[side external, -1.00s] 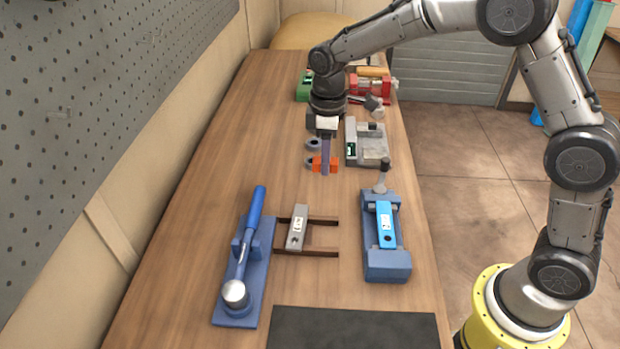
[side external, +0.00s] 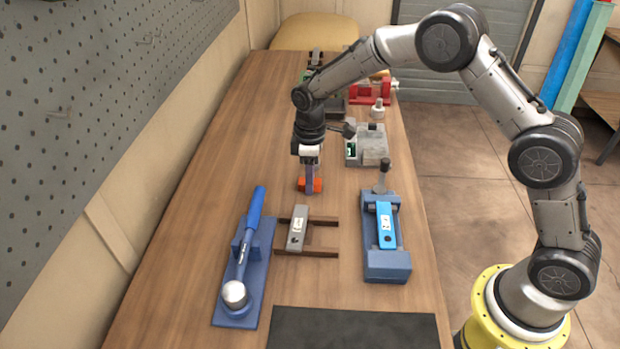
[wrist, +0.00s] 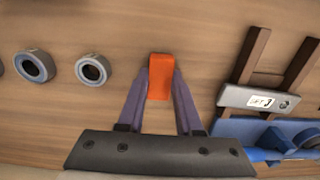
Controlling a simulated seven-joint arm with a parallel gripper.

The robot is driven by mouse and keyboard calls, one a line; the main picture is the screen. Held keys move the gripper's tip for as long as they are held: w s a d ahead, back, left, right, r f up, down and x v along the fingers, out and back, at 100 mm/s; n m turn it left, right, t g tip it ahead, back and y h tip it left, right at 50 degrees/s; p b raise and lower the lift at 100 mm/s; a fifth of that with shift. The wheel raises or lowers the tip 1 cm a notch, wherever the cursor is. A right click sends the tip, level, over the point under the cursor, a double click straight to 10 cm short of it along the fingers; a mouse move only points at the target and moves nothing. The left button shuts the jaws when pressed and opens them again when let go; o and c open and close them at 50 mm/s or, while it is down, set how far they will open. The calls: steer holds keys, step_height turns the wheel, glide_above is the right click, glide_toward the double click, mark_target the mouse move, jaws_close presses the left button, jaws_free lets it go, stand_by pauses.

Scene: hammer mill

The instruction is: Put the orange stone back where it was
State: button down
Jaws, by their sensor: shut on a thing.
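The orange stone (side external: 310,185) is a small block held between the fingertips of my gripper (side external: 309,182). In the side view it is low over the wooden table, behind the brown rack; I cannot tell whether it touches the table. In the wrist view the orange stone (wrist: 160,77) sits between the two purple fingers of my gripper (wrist: 161,85), which are shut on it. The spot where the stone was before is not marked in any view.
A brown rack (side external: 321,252) holds a grey labelled bar (side external: 298,228). A blue stand with a hammer (side external: 240,262) is at left, a blue vise (side external: 387,265) at right. A grey fixture (side external: 367,146) stands behind right.

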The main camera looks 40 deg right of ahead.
steer(key=shift+f, duration=0.1)
steer(key=c, duration=0.6)
jaws_free()
step_height(320, 180, up, 12)
steer(key=shift+r, duration=0.2)
steer(key=s+d+r+m+t, duration=0.25)
steer(key=s+r, duration=0.35)
steer(key=s, duration=0.6)
steer(key=s+d+r+m+t, duration=0.2)
steer(key=s+d+r+m, duration=0.3)
steer(key=s, duration=0.7)
steer(key=shift+m+t, duration=0.55)
steer(key=shift+m, duration=0.2)
steer(key=shift+s+f, duration=0.4)
steer(key=shift+s, duration=1.05)
steer(key=shift+s+f, duration=0.45)
steer(key=shift+s, duration=1)
steer(key=shift+s+f, duration=0.4)
steer(key=shift+s, duration=1.05)
